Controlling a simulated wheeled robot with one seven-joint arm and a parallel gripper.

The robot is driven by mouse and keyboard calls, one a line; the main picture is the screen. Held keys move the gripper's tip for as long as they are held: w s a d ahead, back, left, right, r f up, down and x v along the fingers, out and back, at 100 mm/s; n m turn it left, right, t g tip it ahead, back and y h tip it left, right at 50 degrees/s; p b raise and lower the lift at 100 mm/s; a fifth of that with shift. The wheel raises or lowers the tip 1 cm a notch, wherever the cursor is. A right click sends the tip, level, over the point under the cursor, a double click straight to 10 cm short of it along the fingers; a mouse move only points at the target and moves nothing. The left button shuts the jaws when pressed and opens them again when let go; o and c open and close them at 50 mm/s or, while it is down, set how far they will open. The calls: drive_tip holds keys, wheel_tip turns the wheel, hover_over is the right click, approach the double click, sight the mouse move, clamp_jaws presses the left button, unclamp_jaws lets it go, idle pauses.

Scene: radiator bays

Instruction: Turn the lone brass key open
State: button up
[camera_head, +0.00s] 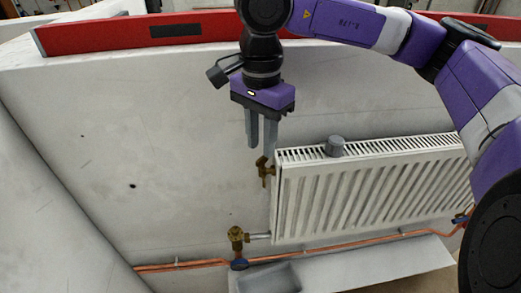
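A small brass key-like fitting (265,171) sticks out from the upper left end of the white radiator (375,183). A larger brass valve (236,238) sits lower, on the pipe at the radiator's bottom left corner. My gripper (262,149) points down just above the upper brass fitting, with its grey fingers slightly apart and nothing visible between them. The fingertips overlap the area by the fitting in this view. I cannot tell whether they touch it, or how the fitting is turned.
A grey knob-like cylinder (335,146) stands on the radiator's top grille. Copper pipes (340,248) run along the wall's foot. A grey tray (269,277) lies below the lower valve. A red level (140,36) lies on the wall's top edge. The wall left of the radiator is clear.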

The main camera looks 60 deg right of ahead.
sight(261, 158)
drive_tip(key=shift+f, duration=1.8)
clamp_jaws()
drive_tip(key=n+b, duration=0.1)
drive_tip(key=b, duration=0.2)
drive_tip(key=shift+f, duration=0.3)
drive_tip(key=n+b, duration=0.2)
drive_tip(key=b, duration=0.1)
drive_tip(key=shift+s+r+n+b, duration=0.1)
drive_tip(key=shift+r+n+b, duration=0.2)
drive_tip(key=shift+n+b, duration=0.45)
